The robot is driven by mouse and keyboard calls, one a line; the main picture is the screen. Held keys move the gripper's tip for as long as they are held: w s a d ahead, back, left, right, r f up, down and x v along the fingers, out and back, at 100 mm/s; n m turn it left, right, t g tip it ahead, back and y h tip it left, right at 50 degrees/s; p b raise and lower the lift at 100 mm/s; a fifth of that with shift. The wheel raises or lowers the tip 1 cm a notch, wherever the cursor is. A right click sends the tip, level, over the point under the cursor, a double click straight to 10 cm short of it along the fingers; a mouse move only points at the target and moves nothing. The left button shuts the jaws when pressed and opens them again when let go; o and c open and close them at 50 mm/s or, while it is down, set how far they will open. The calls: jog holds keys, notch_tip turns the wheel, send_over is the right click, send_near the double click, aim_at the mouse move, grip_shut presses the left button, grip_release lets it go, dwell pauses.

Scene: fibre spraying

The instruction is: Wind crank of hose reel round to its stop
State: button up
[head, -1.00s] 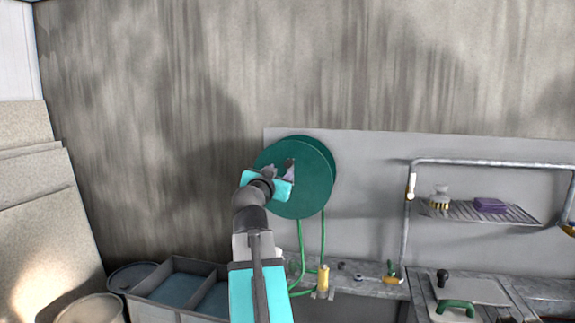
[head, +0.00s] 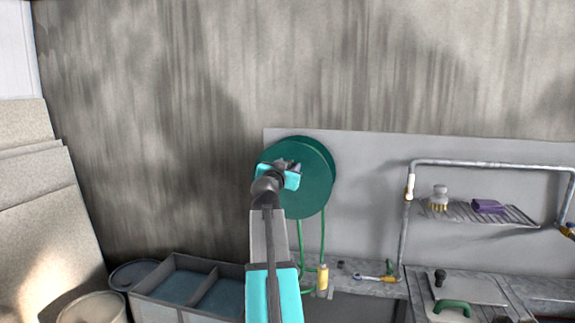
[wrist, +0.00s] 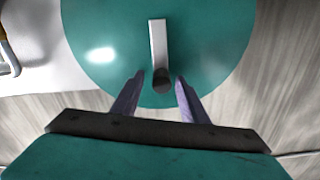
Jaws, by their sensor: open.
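The green round hose reel (head: 315,190) is on the grey panel on the wall, with green hose hanging below it. In the wrist view the reel's face (wrist: 210,50) fills the upper middle. Its crank is a light grey arm (wrist: 158,40) ending in a dark round knob (wrist: 162,80). My gripper (wrist: 160,78) is open, with one finger on each side of the knob. I cannot tell whether either finger touches it. In the head view my gripper (head: 291,167) is in front of the reel and hides the crank.
A yellow nozzle (head: 322,280) hangs at the hose below the reel. A bench with tools, a pipe frame and a wire shelf (head: 500,213) with a brush and purple cloth are to the right. A grey divided tub (head: 190,285) and drums stand at lower left.

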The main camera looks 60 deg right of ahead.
jog(key=shift+w+d, duration=0.1)
jog(key=shift+d, duration=0.4)
jog(key=shift+c, duration=0.2)
grip_shut()
jog(key=shift+w+a+f, duration=0.1)
jog(key=shift+a+f, duration=0.05)
jog(key=shift+a, duration=0.1)
jog(key=shift+r, duration=0.2)
